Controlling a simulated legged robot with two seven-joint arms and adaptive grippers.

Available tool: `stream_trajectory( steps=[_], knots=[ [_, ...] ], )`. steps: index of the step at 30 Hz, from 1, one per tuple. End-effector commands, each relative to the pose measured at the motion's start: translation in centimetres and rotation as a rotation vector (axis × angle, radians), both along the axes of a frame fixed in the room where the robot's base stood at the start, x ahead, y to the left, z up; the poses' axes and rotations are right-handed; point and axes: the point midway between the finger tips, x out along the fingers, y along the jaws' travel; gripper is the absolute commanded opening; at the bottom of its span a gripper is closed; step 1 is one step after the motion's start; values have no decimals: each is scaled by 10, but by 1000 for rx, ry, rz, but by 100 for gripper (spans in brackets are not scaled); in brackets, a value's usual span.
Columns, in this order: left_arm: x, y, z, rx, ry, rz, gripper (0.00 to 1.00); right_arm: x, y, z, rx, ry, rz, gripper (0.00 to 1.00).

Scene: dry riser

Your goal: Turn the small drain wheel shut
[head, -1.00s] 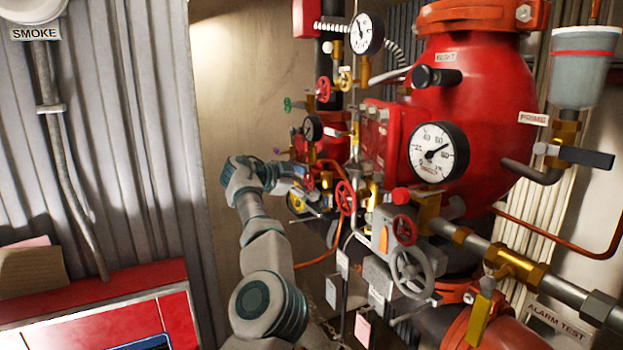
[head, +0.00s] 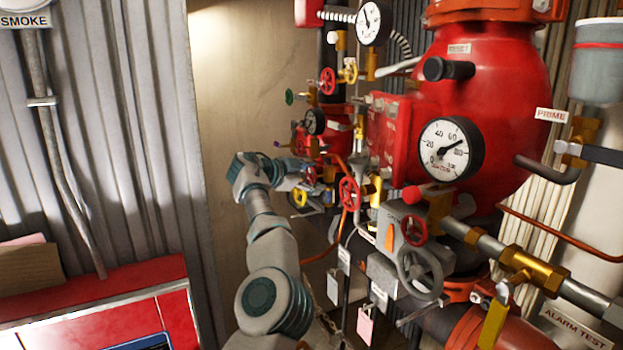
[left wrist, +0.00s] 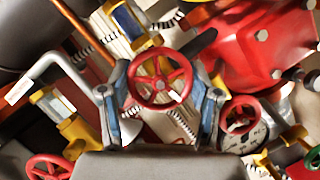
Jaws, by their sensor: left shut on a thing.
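A small red spoked handwheel (left wrist: 160,80) sits between the two blue-and-grey fingers of my left gripper (left wrist: 162,105) in the left wrist view. The fingers stand at its left and right sides, shut on its rim. In the head view my left gripper (head: 303,172) reaches in among the valves, left of the red body, and largely hides the held wheel. I read no label on this wheel, so I cannot tell from lettering that it is the drain wheel. My right gripper is not in view.
A grey handwheel (head: 420,273) and a large gauge (head: 446,149) stand farther right. A red cabinet (head: 110,310) is at lower left.

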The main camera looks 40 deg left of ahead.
Motion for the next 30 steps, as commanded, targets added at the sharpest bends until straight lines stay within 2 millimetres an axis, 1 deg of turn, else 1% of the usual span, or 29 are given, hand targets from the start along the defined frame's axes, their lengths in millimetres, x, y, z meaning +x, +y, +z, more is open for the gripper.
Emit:
stream_trajectory(
  steps=[1,6,9,30],
  knots=[
    [0,1,-4,-1,7,2,28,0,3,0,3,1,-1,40],
    [0,2,-5,-1,9,4,28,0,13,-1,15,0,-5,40],
    [0,3,-5,-2,10,5,28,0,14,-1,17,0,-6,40],
    [0,5,-8,-3,14,7,28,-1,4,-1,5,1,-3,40]
  ],
)
